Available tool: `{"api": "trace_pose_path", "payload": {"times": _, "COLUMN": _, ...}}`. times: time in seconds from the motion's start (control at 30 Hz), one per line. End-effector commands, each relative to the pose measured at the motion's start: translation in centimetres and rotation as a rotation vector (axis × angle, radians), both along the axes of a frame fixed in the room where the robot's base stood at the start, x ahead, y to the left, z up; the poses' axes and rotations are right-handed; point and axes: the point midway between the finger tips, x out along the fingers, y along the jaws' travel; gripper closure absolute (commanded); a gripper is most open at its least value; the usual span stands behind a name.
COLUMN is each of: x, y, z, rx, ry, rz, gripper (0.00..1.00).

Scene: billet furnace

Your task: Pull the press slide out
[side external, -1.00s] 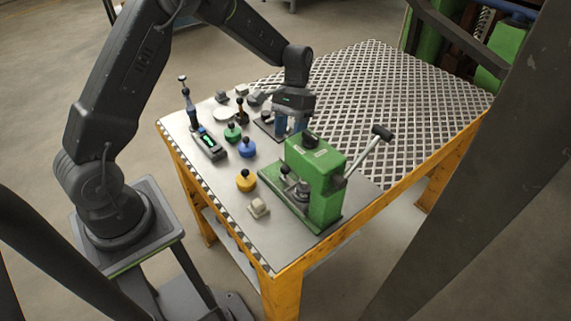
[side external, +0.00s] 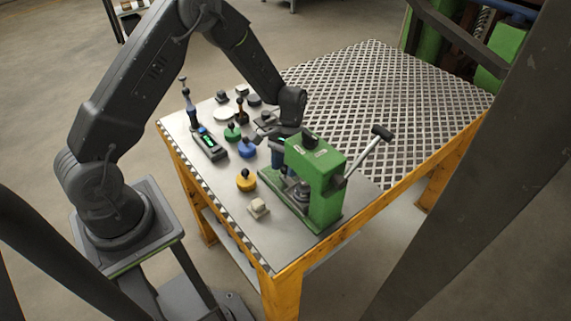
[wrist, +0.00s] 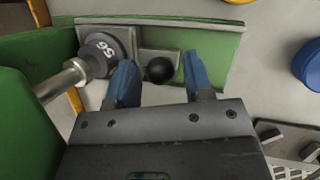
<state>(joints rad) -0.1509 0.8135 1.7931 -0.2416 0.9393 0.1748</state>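The green press (side external: 326,188) stands near the table's front right corner, its lever raised to the right. In the wrist view its slide (wrist: 142,57) is a grey metal plate on the green base, carrying a round dark piece (wrist: 100,53) marked with digits. A black ball knob (wrist: 160,69) sits at the slide's end. My gripper (wrist: 159,78) is open, with one blue finger on each side of the knob and visible gaps between. In the side view my gripper (side external: 277,155) is beside the press, its fingertips partly hidden by the press head.
Yellow (side external: 246,181), blue (side external: 247,149) and green (side external: 232,133) knobbed pieces stand left of the press. The perforated tabletop (side external: 390,90) behind the press is clear.

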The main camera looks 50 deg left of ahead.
Motion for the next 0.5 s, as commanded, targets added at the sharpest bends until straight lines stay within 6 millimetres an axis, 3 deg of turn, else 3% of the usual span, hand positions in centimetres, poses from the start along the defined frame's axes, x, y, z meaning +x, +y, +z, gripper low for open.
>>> {"api": "trace_pose_path", "payload": {"times": 0.5, "x": 0.02, "y": 0.02, "z": 0.05, "rx": 0.0, "ry": 0.0, "rz": 0.0, "gripper": 1.0}}
